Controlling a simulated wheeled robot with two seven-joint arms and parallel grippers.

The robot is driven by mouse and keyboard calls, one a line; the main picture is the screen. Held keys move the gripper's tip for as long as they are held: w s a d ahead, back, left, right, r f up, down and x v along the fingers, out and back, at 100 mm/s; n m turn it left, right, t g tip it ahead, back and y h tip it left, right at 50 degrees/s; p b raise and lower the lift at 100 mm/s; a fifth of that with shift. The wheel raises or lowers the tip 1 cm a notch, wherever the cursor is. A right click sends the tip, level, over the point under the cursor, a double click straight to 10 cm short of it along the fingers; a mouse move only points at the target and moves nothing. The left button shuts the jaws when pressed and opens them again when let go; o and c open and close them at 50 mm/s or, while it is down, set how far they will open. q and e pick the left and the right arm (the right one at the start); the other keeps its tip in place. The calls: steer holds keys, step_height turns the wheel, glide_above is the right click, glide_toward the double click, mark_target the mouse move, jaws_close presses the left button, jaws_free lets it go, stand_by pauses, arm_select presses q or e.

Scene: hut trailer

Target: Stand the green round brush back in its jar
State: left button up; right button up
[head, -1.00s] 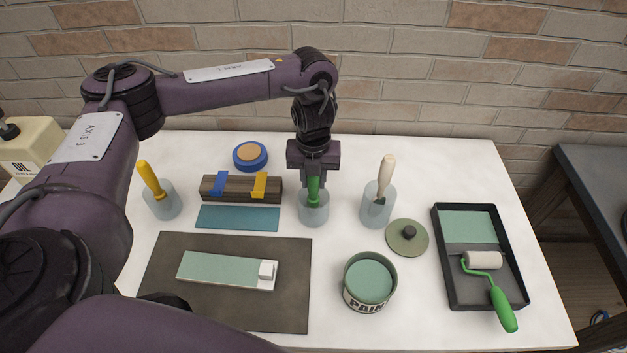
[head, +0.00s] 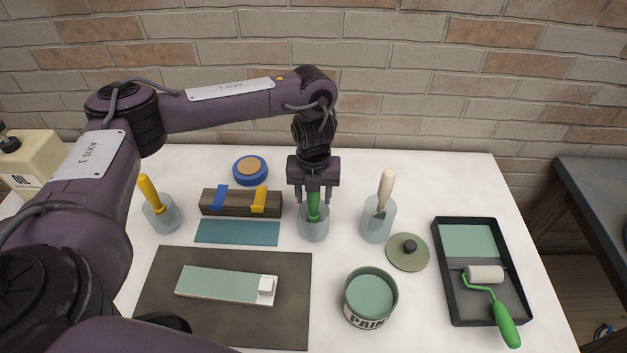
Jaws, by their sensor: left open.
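The green round brush (head: 313,207) stands upright in a clear jar (head: 315,232) at the middle of the table, its green handle pointing up. My left gripper (head: 314,192) is right above this jar, pointing down. Its fingers are open, one on each side of the green handle's upper part. The bristle end is inside the jar and hard to make out. My right gripper is not in view.
A jar with a yellow-handled brush (head: 149,194) stands left; a jar with a pale-handled brush (head: 385,192) stands close on the right. A wooden block (head: 228,203), paint can (head: 369,298), lid (head: 408,252) and roller tray (head: 452,313) surround it.

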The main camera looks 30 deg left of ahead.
arm_select(q)
step_height(320, 180, up, 12)
steer(key=shift+f+p, duration=0.1)
steer(key=shift+p, duration=0.75)
